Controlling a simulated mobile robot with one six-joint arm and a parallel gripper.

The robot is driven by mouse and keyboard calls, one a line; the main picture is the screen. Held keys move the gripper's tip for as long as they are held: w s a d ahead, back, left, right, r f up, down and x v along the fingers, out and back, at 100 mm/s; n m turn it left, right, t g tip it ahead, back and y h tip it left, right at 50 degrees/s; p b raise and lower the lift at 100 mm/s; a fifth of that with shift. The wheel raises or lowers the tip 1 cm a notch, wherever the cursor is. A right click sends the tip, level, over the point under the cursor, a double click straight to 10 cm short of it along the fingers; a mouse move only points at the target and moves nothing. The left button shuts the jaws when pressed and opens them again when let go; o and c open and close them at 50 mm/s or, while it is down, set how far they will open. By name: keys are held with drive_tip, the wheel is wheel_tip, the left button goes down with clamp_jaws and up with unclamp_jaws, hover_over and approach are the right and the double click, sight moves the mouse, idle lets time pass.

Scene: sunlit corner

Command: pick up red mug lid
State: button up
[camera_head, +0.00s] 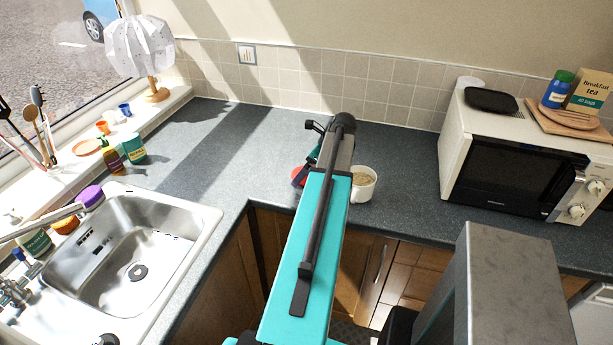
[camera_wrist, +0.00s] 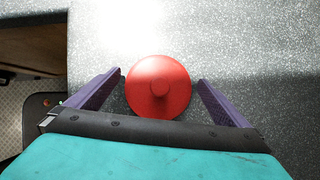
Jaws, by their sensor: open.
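The red mug lid (camera_wrist: 158,88) is a round red disc with a small knob in its middle. It lies on the grey speckled counter in the wrist view. My gripper (camera_wrist: 160,83) is open, with one purple finger on each side of the lid and a gap to each. In the head view only a small red edge of the lid (camera_head: 296,173) shows, mostly hidden behind my arm and gripper. Whether the fingertips touch the counter cannot be told.
A white mug with pale contents (camera_head: 363,184) stands just right of my gripper. A microwave (camera_head: 520,160) is further right. The sink (camera_head: 140,255) is at the left. The counter (camera_head: 215,150) left of my gripper is clear, and its front edge is close by.

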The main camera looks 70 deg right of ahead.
drive_tip(key=c, duration=0.9)
drive_tip(key=shift+r, duration=0.15)
drive_tip(key=shift+r+b, duration=1.4)
drive_tip(key=shift+r, duration=3.5)
drive_tip(key=w+a+r+p, duration=0.1)
drive_tip(key=w+a+p, duration=0.2)
drive_tip(key=w, duration=0.2)
drive_tip(key=w+a+r+n+p, duration=0.1)
drive_tip(key=w+a+r+p, duration=0.1)
drive_tip(key=w, duration=0.3)
drive_tip(key=w+a+r+n+y+p, duration=0.1)
drive_tip(key=w+a+p, duration=0.3)
drive_tip(key=w+p, duration=0.1)
drive_tip(key=shift+w+r, duration=0.35)
drive_tip(key=shift+w, duration=0.05)
drive_tip(key=shift+s, duration=0.2)
